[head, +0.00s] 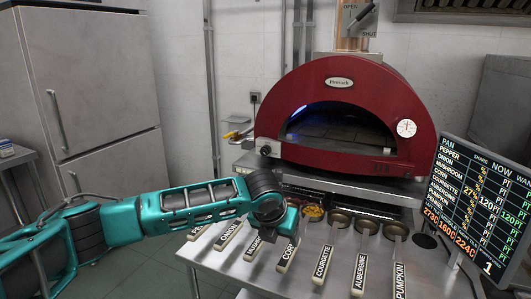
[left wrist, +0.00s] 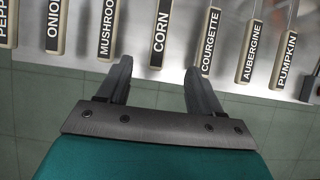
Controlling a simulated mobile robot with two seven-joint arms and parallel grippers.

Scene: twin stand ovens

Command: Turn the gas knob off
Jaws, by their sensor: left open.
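A black knob (head: 266,150) sits on the front left of the red oven's base (head: 345,168); I take it for the gas knob, but its setting is too small to read. A bluish flame glow shows inside the oven mouth at the left. My left arm reaches in from the left, and its wrist is below the knob, apart from it, over the front table. In the left wrist view my left gripper (left wrist: 158,70) is open and empty, its fingers near the end of the CORN handle (left wrist: 160,35). My right gripper is not in view.
Several labelled pan handles, such as COURGETTE (head: 322,264) and PUMPKIN (head: 399,281), stick out over the steel table (head: 235,265). A yellow-handled fitting (head: 236,134) is left of the oven. A screen (head: 480,205) stands at the right, a fridge (head: 85,90) at the left.

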